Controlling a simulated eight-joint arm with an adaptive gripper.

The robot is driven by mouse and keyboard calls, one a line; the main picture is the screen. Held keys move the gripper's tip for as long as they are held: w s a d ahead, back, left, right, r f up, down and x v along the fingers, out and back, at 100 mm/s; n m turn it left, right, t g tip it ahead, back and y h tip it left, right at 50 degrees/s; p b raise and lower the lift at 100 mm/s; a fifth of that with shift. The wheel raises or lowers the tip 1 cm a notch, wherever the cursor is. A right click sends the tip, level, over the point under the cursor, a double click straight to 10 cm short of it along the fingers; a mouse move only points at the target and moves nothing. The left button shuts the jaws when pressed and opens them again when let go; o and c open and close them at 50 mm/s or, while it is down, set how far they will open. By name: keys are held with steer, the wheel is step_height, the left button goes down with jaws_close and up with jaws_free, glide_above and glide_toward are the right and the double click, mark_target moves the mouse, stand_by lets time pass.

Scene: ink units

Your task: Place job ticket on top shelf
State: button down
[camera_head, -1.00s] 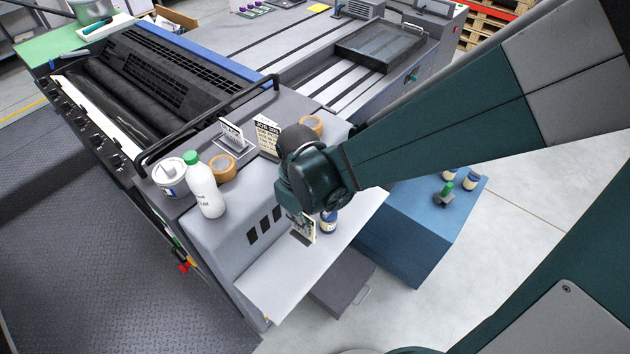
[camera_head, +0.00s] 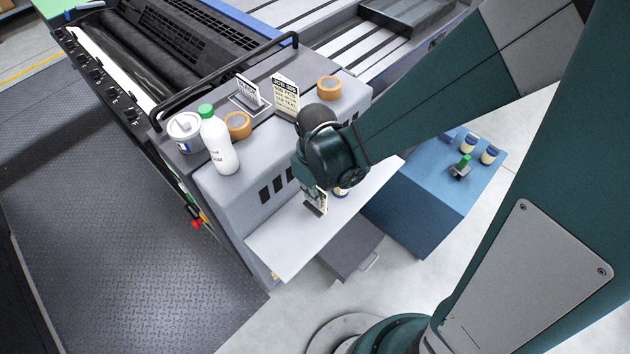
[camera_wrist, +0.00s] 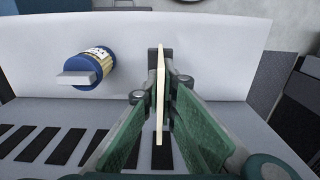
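A job ticket, a thin cream card on a dark foot (camera_head: 316,209), stands on the pale lower shelf (camera_head: 275,250), partly hidden by my gripper. In the wrist view the ticket (camera_wrist: 160,85) shows edge-on, upright between the two green fingers. My gripper (camera_wrist: 159,95) is around the ticket, with a narrow gap seemingly visible on each side; contact is not clear. In the head view my wrist hides most of the fingers. The grey top ledge (camera_head: 205,165) of the machine is above the lower shelf. Another cream card marked JOB (camera_head: 286,95) stands there.
A blue jar (camera_wrist: 95,68) lies or stands close beside the ticket. The ledge holds a white bottle (camera_head: 219,148), a white tub (camera_head: 186,133), tape rolls (camera_head: 237,125) (camera_head: 329,87) and a white sign (camera_head: 248,92). A blue cabinet (camera_head: 415,210) stands to the right.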

steer(key=shift+f, duration=0.15)
steer(key=shift+f+b, duration=0.4)
steer(key=shift+f, duration=1.55)
steer(key=shift+f, duration=0.2)
steer(key=c, duration=2.7)
jaws_free()
steer(key=shift+r, duration=0.25)
steer(key=shift+r+p, duration=1.15)
steer(key=shift+r, duration=4.8)
